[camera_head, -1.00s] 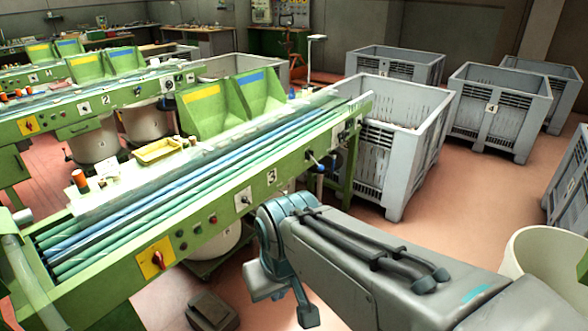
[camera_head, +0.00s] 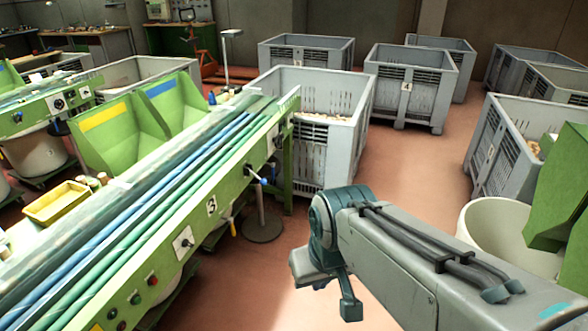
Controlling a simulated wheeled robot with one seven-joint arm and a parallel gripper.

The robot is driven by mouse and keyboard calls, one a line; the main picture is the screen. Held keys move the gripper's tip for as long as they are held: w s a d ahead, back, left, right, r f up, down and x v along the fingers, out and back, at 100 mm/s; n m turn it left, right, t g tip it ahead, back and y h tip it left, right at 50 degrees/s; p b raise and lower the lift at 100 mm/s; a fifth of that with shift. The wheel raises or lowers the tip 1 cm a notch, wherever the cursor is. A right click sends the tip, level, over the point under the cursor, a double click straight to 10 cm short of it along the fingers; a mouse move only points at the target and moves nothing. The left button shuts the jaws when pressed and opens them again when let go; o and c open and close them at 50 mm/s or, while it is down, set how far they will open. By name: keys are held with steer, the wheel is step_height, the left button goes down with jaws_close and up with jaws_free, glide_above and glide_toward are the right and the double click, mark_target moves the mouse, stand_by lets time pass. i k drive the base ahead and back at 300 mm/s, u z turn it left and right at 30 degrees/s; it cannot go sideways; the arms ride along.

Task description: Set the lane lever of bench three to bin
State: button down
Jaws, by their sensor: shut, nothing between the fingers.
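Bench three (camera_head: 225,200) is the green bench on the left, with a "3" plate (camera_head: 211,206) on its front rail. My gripper (camera_head: 349,308) hangs at the end of my arm, lower centre, right of the bench and nearer than the lever. It is shut and empty, apart from bench and lever.
A grey slatted bin (camera_head: 335,150) stands at the bench's far end. More grey crates, one marked 4 (camera_head: 406,86), stand behind and right. A round cream tub (camera_head: 480,225) and green panels are at the right. A round-based stand (camera_head: 264,228) is below the lever.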

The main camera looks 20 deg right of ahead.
mark_target(263, 181)
steer(key=z, duration=0.15)
steer(key=i, duration=1.4)
steer(key=u, duration=0.7)
